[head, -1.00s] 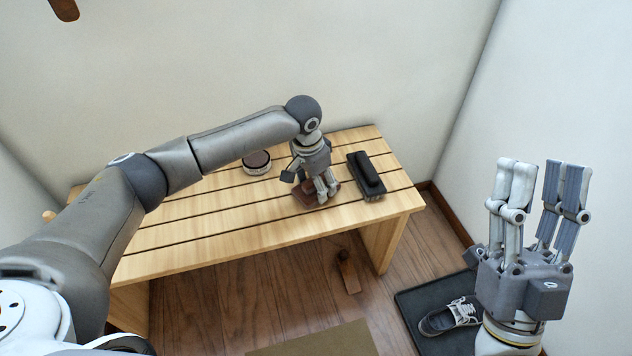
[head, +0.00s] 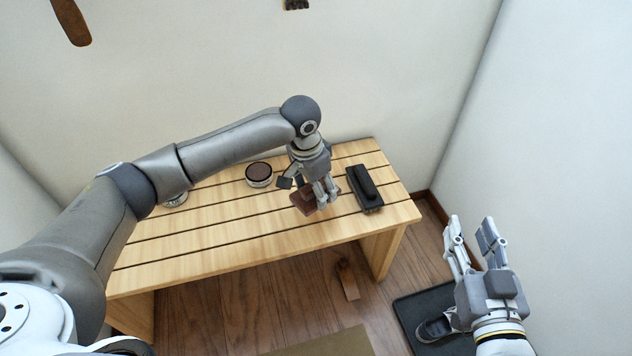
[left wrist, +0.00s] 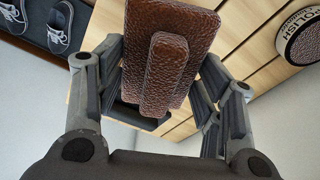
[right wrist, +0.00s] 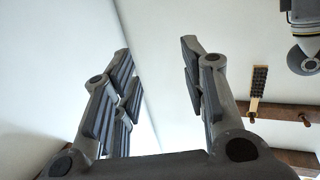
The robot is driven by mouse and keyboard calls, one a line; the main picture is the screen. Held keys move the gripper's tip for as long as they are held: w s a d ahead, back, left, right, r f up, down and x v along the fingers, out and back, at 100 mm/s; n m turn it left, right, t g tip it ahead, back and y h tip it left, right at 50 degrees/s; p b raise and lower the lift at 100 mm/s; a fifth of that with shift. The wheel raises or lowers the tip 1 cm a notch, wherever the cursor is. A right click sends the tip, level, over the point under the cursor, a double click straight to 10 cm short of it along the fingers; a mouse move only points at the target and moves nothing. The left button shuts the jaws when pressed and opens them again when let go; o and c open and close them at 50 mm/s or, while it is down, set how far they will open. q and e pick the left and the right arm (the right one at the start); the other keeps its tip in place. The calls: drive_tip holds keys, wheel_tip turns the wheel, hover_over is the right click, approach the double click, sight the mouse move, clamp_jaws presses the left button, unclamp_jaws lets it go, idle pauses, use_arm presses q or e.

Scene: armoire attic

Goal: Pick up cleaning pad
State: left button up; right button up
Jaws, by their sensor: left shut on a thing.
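A brown, leathery cleaning pad (head: 303,204) with a raised grip shows at my left gripper, over the slatted wooden bench. My left gripper (head: 318,194) is shut on it, with the fingers on both sides of its grip. In the left wrist view the pad (left wrist: 190,25) fills the space between the fingers (left wrist: 160,85). In the head view the fingers hide part of it, and it looks slightly tilted; any gap to the bench is hard to judge. My right gripper (head: 470,232) is open and empty, at the right by the wall.
A black brush-like block (head: 365,190) lies on the bench (head: 240,222) just right of the pad. A round polish tin (head: 259,174) stands left of it, and another tin (head: 176,200) is partly behind my left arm. Shoes (left wrist: 58,25) lie on a dark mat (head: 415,308).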

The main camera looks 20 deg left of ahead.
use_arm(q)
drive_tip(key=shift+s+d+r+p, duration=0.1)
drive_tip(key=shift+s+r+p, duration=0.15)
drive_tip(key=shift+s+r, duration=0.25)
drive_tip(key=shift+s+d+r+p, duration=0.1)
drive_tip(key=shift+s+r+p, duration=0.15)
drive_tip(key=shift+r, duration=0.45)
drive_tip(key=s+d+r+p, duration=0.1)
drive_tip(key=s+r+p, duration=0.2)
drive_tip(key=s, duration=0.6)
drive_tip(key=shift+d+r, duration=0.3)
drive_tip(key=shift+d, duration=0.1)
use_arm(e)
drive_tip(key=s+d+f+g+h, duration=0.1)
drive_tip(key=s+d+f+g, duration=0.2)
drive_tip(key=s+f+g, duration=0.3)
drive_tip(key=s+d+f+g+h, duration=0.2)
drive_tip(key=s+d+f+g, duration=0.1)
drive_tip(key=s+f+g, duration=0.3)
drive_tip(key=shift+s+f+m, duration=0.3)
drive_tip(key=shift+s+f, duration=1)
drive_tip(key=shift+s, duration=0.25)
